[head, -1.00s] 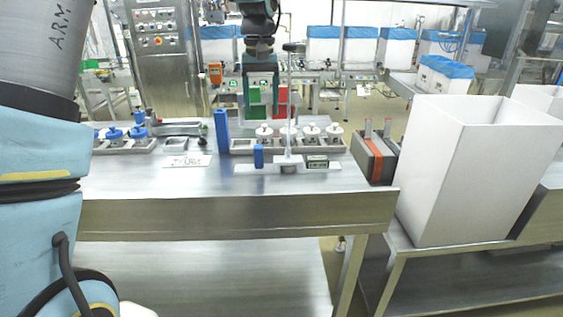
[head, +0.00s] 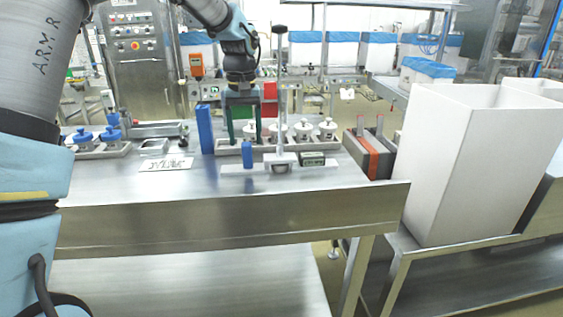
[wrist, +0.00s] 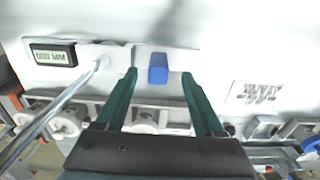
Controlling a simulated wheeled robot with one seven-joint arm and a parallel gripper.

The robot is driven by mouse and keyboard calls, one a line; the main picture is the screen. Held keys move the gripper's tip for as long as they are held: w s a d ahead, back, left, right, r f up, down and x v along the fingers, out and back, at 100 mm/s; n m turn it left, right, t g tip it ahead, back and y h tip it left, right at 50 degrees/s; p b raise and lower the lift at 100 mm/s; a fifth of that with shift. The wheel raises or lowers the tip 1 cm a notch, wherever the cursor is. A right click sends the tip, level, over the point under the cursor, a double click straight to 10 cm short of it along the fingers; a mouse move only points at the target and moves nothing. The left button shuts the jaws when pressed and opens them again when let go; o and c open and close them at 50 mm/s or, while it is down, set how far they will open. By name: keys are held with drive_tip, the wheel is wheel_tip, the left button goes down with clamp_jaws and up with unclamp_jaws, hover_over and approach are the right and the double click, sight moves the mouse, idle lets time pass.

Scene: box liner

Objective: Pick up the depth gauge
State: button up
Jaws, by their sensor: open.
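The depth gauge (head: 281,166) stands on the metal table near its front edge. It has a flat grey crossbar base, a tall upright rod with a dark top, a small digital display on the right and a blue block (head: 247,155) on the left. In the wrist view the base (wrist: 112,55), display, slanting rod and blue block (wrist: 158,68) all show. My gripper (head: 244,142) is open and empty, its dark green fingers above the blue end of the gauge. In the wrist view the blue block appears between the fingertips (wrist: 159,73); contact cannot be told.
A tray (head: 232,149) of white-topped parts lies behind the gauge, beside a tall blue block (head: 205,130). A label plate (head: 165,164) and blue-topped parts are to the left. A dark box with an orange band (head: 370,154) and a tall white bin (head: 470,165) stand right.

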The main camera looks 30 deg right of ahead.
sight(248, 167)
drive_tip(key=shift+d+f+p, duration=0.15)
drive_tip(key=shift+f+p, duration=0.85)
drive_tip(key=shift+f, duration=2.1)
drive_tip(key=shift+c, duration=0.2)
clamp_jaws()
drive_tip(key=shift+r, duration=0.1)
